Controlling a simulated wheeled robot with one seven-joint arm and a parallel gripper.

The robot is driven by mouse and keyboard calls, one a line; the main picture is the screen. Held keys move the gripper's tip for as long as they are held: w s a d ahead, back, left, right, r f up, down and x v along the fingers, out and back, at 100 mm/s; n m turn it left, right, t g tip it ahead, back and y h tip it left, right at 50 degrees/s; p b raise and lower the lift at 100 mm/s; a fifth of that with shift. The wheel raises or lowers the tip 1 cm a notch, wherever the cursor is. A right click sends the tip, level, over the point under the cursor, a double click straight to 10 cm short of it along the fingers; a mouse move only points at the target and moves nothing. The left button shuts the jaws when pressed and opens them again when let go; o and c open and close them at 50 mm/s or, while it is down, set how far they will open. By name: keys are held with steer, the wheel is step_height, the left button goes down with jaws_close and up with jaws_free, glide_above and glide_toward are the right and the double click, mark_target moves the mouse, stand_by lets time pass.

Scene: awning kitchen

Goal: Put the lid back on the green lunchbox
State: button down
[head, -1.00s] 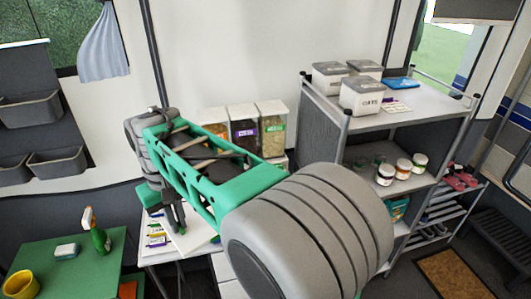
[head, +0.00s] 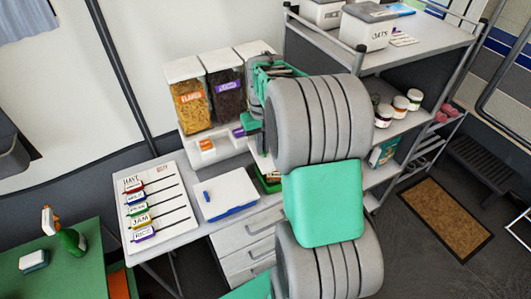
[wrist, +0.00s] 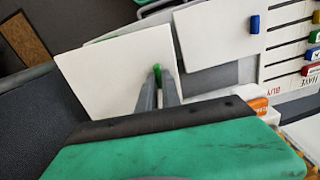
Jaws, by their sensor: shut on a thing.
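My gripper (wrist: 158,84) is shut on the small green handle (wrist: 157,72) of a flat white lid (wrist: 105,72) in the wrist view. In the head view my arm hides most of the held lid and the fingertips. The green lunchbox (head: 268,181) stands on the counter just right of a blue lunchbox and is partly hidden by my arm. In the wrist view a green rim (wrist: 132,27) shows just past the lid's edge. The lid is above or near the box; I cannot tell whether they touch.
The blue lunchbox (head: 228,193) has its own white lid with a blue handle. A list board (head: 157,205) lies to its left. Dispensers (head: 205,95) and white bins (head: 207,145) stand behind. A metal shelf (head: 400,60) is close on the right.

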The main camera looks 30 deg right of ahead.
steer(key=shift+s+d+f, duration=0.1)
steer(key=shift+d+f, duration=0.5)
steer(key=shift+f, duration=0.15)
step_height(320, 180, down, 6)
steer(key=b, duration=0.4)
steer(key=shift+a+f+b, duration=0.1)
steer(key=shift+f+b, duration=0.1)
steer(key=shift+b, duration=0.1)
steer(key=shift+s, duration=0.1)
steer(key=shift+f, duration=0.5)
stand_by(1.2)
steer(key=c, duration=1.5)
jaws_free()
steer(key=shift+o, duration=0.6)
